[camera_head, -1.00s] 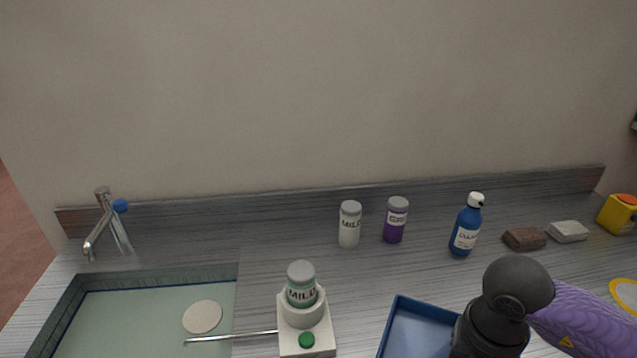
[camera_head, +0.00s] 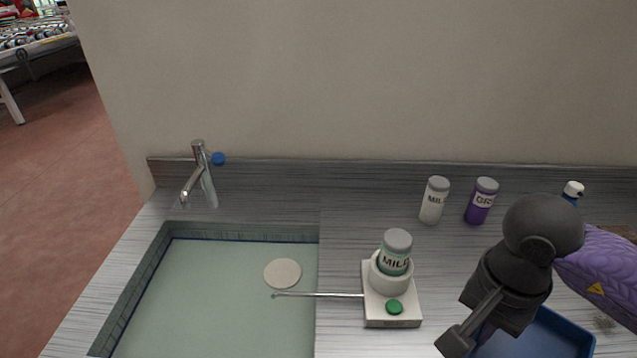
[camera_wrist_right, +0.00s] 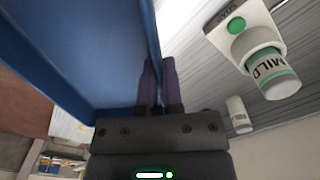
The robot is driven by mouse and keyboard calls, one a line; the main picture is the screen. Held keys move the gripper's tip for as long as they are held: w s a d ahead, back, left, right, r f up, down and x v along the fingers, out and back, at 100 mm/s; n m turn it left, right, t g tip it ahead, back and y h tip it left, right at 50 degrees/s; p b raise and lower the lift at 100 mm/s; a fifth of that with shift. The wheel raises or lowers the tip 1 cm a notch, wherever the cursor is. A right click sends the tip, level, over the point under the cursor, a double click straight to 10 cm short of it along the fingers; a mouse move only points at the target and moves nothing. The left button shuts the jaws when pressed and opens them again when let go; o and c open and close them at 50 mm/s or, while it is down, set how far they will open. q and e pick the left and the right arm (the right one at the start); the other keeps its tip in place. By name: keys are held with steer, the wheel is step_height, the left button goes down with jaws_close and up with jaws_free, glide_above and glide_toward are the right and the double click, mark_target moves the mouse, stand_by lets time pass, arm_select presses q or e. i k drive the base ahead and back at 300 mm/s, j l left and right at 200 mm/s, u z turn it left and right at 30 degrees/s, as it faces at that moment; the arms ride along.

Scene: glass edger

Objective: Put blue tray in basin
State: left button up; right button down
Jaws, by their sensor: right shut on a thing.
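The blue tray (camera_head: 549,335) is at the lower right of the head view, partly hidden behind my right gripper (camera_head: 458,345). In the right wrist view the blue tray (camera_wrist_right: 75,55) fills the upper left, and my right gripper (camera_wrist_right: 158,75) is shut on its rim, one finger on each side of the wall. The basin (camera_head: 215,290) is sunk into the counter at the left of the head view, with a pale green floor and a round light disc (camera_head: 282,273) in it. My left gripper is not in view.
A white device (camera_head: 392,312) with a MILD bottle (camera_head: 396,252) stands between basin and tray; its thin rod (camera_head: 315,295) reaches over the basin. A faucet (camera_head: 203,178) stands behind the basin. A white bottle (camera_head: 433,200) and a purple bottle (camera_head: 481,201) stand near the wall.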

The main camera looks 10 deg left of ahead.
mark_target(231, 330)
steer(key=j+u, duration=0.85)
steer(key=j, duration=0.25)
steer(key=i+j+u, duration=0.2)
steer(key=j+u, duration=0.25)
